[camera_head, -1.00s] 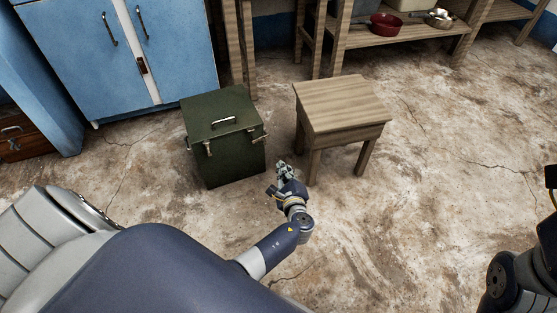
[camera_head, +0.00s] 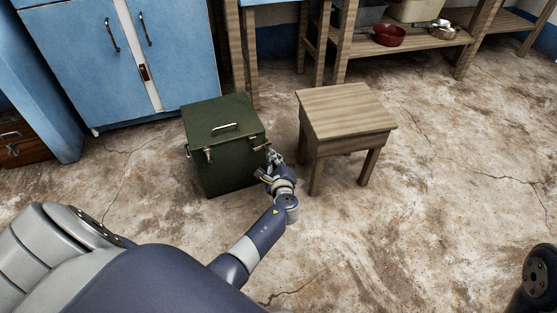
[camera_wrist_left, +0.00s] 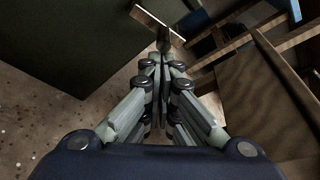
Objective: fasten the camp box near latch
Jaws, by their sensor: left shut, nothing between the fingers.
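The dark green camp box (camera_head: 228,169) stands on the floor with its lid down and a metal handle on top. Small metal latches show on its upper edges; one (camera_head: 208,155) is on the front face and another (camera_head: 262,147) is at the right side. I cannot tell whether they are fastened. My left gripper (camera_head: 271,157) is shut and empty, close beside the box's right side, just below the right latch. In the left wrist view its fingertips (camera_wrist_left: 164,42) point at a pale latch bar (camera_wrist_left: 158,22) on the box wall (camera_wrist_left: 70,40); contact is unclear.
A wooden stool (camera_head: 345,113) stands just right of the box, leaving a narrow gap for my left arm. A blue cabinet (camera_head: 175,60) is behind the box. A shelf with a red pan (camera_head: 388,36) is at the back. The floor in front is clear.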

